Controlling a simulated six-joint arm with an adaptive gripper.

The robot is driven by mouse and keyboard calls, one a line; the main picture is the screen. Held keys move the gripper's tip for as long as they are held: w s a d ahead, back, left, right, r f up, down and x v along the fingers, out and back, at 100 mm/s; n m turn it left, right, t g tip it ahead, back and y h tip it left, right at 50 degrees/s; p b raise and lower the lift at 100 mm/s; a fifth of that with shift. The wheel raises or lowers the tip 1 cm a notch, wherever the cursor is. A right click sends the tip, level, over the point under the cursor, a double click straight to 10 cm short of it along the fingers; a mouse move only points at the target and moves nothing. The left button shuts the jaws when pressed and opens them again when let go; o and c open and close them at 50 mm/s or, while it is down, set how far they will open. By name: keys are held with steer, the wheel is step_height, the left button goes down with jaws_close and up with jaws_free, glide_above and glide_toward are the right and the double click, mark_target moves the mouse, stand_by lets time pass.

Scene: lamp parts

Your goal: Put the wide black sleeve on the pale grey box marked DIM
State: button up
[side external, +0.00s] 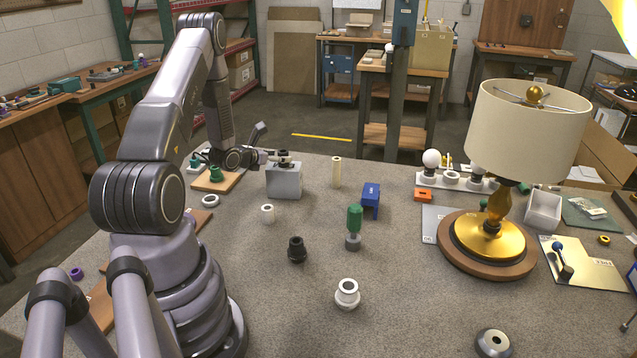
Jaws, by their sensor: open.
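A pale grey box (285,182) stands on the table left of centre; I cannot read any marking on it. A small dark round piece (284,154) is at the top of this box. My gripper (288,159) is open, reaching in from the left at the height of the box top, with its fingers at the dark piece. I cannot tell whether they touch it. A black flanged sleeve (297,250) stands upright on the table in front of the box, apart from my gripper. I cannot tell which black piece is the wide sleeve.
A white ring (267,214), a cream tube (337,172), a blue bracket (371,200) and a green-handled tool (354,227) stand near the box. A white collar (347,294) is at the front. A brass lamp (490,240) fills the right. Table between is clear.

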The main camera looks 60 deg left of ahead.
mark_target(280, 155)
steer(key=v, duration=0.5)
steer(key=shift+w+d+r, duration=0.15)
steer(key=shift+w, duration=0.05)
steer(key=w+d+r+m+t+h, duration=0.2)
steer(key=w+d+r+m+h, duration=0.45)
steer(key=d+r, duration=0.35)
steer(key=d+r+m+g+h, duration=0.25)
steer(key=d+r+m, duration=0.2)
steer(key=d, duration=0.35)
steer(key=d+r+m+g+h, duration=0.1)
steer(key=d+r+m+h, duration=0.3)
steer(key=d+m, duration=0.3)
steer(key=s+d+r+m+g+y, duration=0.1)
steer(key=s+d+r+m+g, duration=0.25)
steer(key=s+d+m, duration=0.4)
steer(key=s+d+r+m+g+y, duration=0.1)
steer(key=s+d+r+m+g, duration=0.1)
steer(key=s+d+m+g, duration=0.45)
steer(key=s+a+r+m+t+y, duration=0.3)
steer(key=s+m+y, duration=0.3)
steer(key=s+m, duration=0.2)
steer(key=shift+s+a+t, duration=0.45)
steer(key=shift+a+t, duration=0.2)
steer(key=shift+t, duration=0.1)
